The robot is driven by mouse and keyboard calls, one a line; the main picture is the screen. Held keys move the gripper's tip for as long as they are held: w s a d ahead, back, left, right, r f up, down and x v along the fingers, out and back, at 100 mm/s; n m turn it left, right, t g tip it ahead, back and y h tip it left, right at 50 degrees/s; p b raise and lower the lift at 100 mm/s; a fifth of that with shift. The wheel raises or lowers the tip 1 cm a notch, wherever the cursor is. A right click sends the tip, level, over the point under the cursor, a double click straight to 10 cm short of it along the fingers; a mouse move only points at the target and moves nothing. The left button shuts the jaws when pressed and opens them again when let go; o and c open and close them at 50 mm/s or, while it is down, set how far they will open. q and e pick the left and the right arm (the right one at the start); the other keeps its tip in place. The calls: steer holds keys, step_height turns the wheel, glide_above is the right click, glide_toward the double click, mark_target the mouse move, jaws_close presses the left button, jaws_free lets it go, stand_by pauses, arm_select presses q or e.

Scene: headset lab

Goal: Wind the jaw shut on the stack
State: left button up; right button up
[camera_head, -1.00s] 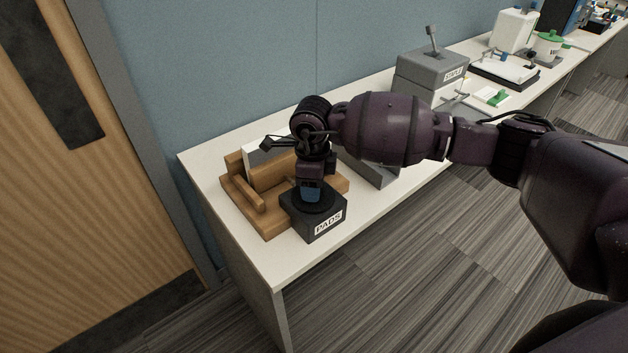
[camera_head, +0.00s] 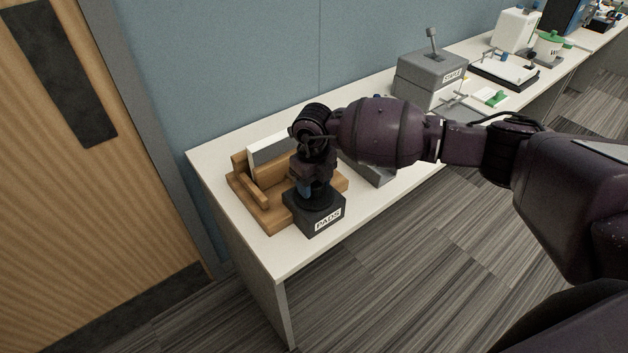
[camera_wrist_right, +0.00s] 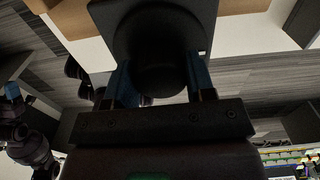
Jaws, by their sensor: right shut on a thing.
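A black block (camera_head: 322,222) labelled PADS stands at the front of a brown wooden holder (camera_head: 270,219) on the bench. A round black knob (camera_head: 322,202) is on top of the block. My right gripper (camera_head: 308,193) points down and is shut on this knob. In the right wrist view its blue fingertips (camera_wrist_right: 157,82) sit on either side of the dark knob (camera_wrist_right: 168,50). A white and grey slab (camera_head: 270,151), perhaps the stack, stands upright in the holder. My right wrist hides part of the holder, so the jaw gap cannot be seen. A blue-tipped dark part, perhaps my left gripper (camera_wrist_right: 12,92), shows small in the wrist view.
A grey piece (camera_head: 378,174) lies right of the holder, partly behind my right arm. A grey lever box (camera_head: 430,72), a tray (camera_head: 504,74) and a green item (camera_head: 495,98) stand farther right on the white bench (camera_head: 225,148). A wooden door is at left.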

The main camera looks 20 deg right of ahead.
stand_by(0.3)
steer(key=o, duration=0.9)
step_height(320, 180, up, 11)
steer(key=shift+f, duration=0.1)
stand_by(0.5)
